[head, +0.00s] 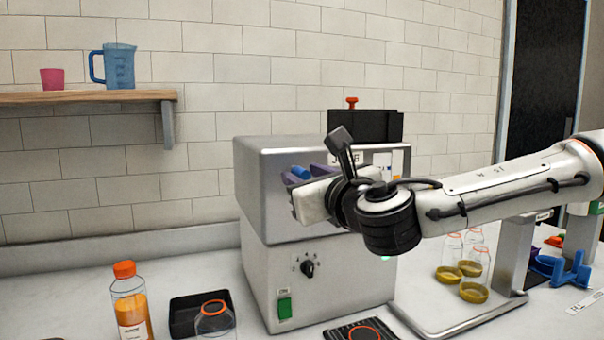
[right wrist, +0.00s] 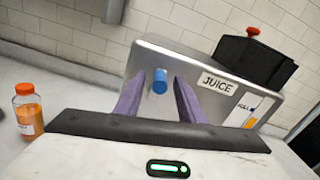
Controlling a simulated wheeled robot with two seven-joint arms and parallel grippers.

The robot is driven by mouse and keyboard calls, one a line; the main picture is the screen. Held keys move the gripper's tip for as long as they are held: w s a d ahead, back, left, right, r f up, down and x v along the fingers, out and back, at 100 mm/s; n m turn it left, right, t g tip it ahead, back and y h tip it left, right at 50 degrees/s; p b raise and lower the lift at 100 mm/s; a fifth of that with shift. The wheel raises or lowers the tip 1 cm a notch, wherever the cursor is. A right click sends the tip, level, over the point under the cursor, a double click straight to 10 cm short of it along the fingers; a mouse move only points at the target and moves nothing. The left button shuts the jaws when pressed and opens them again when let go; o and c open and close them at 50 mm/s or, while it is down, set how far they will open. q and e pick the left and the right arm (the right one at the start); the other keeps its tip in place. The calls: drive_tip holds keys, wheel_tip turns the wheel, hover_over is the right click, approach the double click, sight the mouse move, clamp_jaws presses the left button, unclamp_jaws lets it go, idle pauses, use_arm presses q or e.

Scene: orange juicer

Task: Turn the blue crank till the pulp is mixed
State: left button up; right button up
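The blue crank (head: 300,172) is on the front of the grey juicer (head: 262,165). Only its short blue handle shows, in the head view and in the right wrist view (right wrist: 160,80); my gripper hides the rest of it in the head view. My right gripper (head: 304,174) is in front of the juicer, with its purple fingers to either side of the blue handle. In the right wrist view the fingers (right wrist: 160,88) are apart, with a gap on each side of the handle. My left gripper is in neither view. No pulp is visible.
An orange-capped juice bottle (head: 130,305), a black tray (head: 188,312) and a glass jar (head: 214,320) stand left of the juicer. Jars with yellow bases (head: 473,292) stand at right. A black hopper (head: 378,126) tops the juicer. A shelf (head: 60,98) hangs upper left.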

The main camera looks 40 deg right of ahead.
drive_tip(key=shift+w+d, duration=0.15)
drive_tip(key=shift+w, duration=0.55)
clamp_jaws()
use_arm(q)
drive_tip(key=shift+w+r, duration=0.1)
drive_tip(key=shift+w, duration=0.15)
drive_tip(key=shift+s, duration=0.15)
use_arm(e)
drive_tip(key=shift+d, duration=0.1)
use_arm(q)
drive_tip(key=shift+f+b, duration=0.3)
use_arm(e)
drive_tip(key=shift+d+f+m, duration=0.15)
drive_tip(key=shift+m, duration=0.25)
